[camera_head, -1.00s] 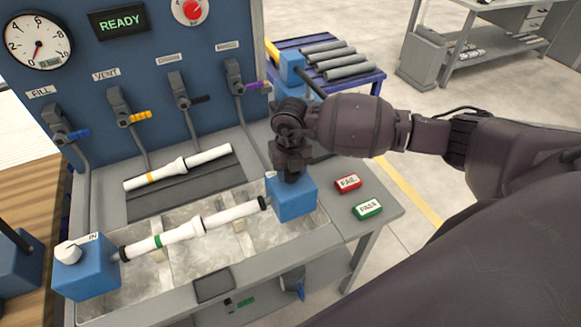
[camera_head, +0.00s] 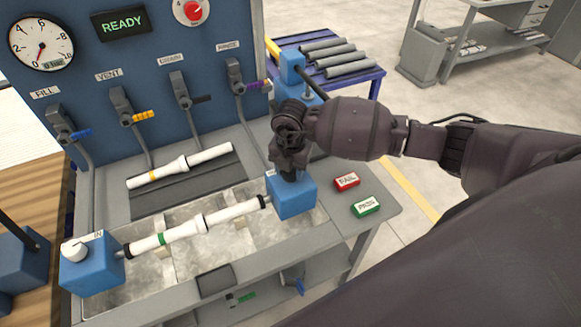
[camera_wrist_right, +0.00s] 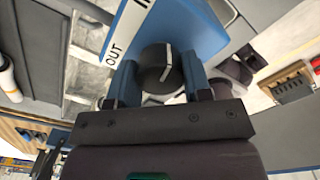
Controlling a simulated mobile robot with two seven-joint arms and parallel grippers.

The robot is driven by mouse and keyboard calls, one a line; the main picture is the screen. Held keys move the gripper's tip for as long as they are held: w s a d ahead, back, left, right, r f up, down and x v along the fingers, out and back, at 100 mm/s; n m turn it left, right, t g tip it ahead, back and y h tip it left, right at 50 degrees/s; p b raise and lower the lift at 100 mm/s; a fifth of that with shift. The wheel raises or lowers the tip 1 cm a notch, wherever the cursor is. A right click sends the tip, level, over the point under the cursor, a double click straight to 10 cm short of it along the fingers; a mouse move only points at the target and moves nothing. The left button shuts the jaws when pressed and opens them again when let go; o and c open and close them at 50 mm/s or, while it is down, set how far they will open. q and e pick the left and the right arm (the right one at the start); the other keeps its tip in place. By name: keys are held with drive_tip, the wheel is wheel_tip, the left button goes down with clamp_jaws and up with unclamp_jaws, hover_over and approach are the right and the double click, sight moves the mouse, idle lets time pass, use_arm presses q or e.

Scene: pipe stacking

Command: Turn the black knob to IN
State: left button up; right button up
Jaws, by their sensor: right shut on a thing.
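The black knob (camera_wrist_right: 157,68) with a white pointer line sits on top of the right blue block (camera_head: 291,197). In the right wrist view the label strip beside it (camera_wrist_right: 127,27) reads OUT, and part of IN shows at the top edge. My right gripper (camera_wrist_right: 158,82) is shut on the knob, one finger on each side. In the head view my right gripper (camera_head: 288,172) comes down on the block from above and hides the knob. My left gripper is not in view.
A white pipe with a green band (camera_head: 190,230) spans the trough between the right block and the left blue block (camera_head: 92,268), which has a white knob marked IN. A red FAIL button (camera_head: 346,181) and a green PASS button (camera_head: 367,206) lie right of the block. Another pipe (camera_head: 180,166) rests behind.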

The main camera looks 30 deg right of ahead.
drive_tip(key=shift+r, duration=0.1)
idle(0.3)
drive_tip(key=o, duration=0.9)
wheel_tip(320, 180, up, 11)
drive_tip(key=shift+f+b, duration=0.1)
drive_tip(key=shift+b, duration=0.3)
drive_tip(key=shift+f, duration=0.1)
